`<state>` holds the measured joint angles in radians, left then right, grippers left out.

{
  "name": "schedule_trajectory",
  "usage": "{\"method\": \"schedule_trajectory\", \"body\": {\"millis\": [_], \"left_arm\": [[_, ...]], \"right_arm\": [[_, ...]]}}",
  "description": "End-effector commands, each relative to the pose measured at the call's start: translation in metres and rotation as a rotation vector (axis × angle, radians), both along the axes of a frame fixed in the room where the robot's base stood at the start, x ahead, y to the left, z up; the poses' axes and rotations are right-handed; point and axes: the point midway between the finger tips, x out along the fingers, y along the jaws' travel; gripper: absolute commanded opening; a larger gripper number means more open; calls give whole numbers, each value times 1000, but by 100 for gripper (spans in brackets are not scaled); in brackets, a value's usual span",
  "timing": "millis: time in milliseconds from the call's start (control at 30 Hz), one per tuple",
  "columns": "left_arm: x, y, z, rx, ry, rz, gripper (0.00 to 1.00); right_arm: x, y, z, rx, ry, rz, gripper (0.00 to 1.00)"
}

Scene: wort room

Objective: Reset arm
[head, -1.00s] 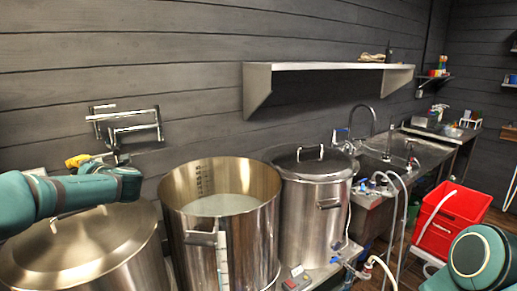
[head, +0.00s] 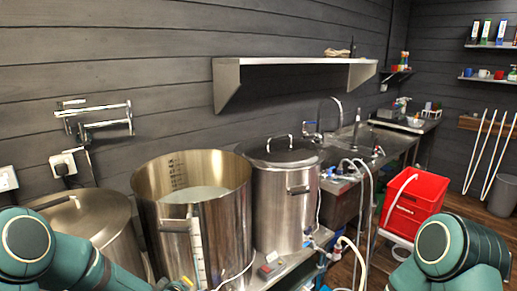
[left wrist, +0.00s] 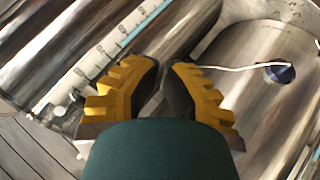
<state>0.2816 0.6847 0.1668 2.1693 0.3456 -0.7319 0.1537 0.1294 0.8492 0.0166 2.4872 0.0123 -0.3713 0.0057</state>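My left arm comes in at the bottom left of the head view and slopes down past the front of the lidded pot. Its gripper is at or below the bottom edge there. Below the fingers' far side are shiny metal and a clear sight tube with a scale (left wrist: 105,52). My right arm shows at the bottom right of the head view; its gripper is out of view.
A lidded pot (head: 85,220), an open kettle (head: 225,225) with pale liquid and another lidded kettle (head: 285,205) stand in a row. A sink (head: 350,140), hoses and a red crate (head: 415,200) are to the right. A shelf (head: 295,62) and metal wall pipes (head: 100,120) project above.

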Motion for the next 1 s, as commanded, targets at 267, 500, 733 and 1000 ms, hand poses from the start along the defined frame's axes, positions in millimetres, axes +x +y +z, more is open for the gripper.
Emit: {"method": "schedule_trajectory", "body": {"millis": [267,500,733,1000], "left_arm": [[-133,-94,-100,13,370,-489,0],[-223,-124,-130,7,566,-760,0],[-240,-128,-133,6,603,-811,0],[-239,-127,-133,5,601,-807,0]], "right_arm": [[-2,1,-8,1,4,3,47],[-3,1,-12,1,6,4,47],[-3,1,-12,1,7,5,47],[-3,1,-12,1,6,4,47]]}}
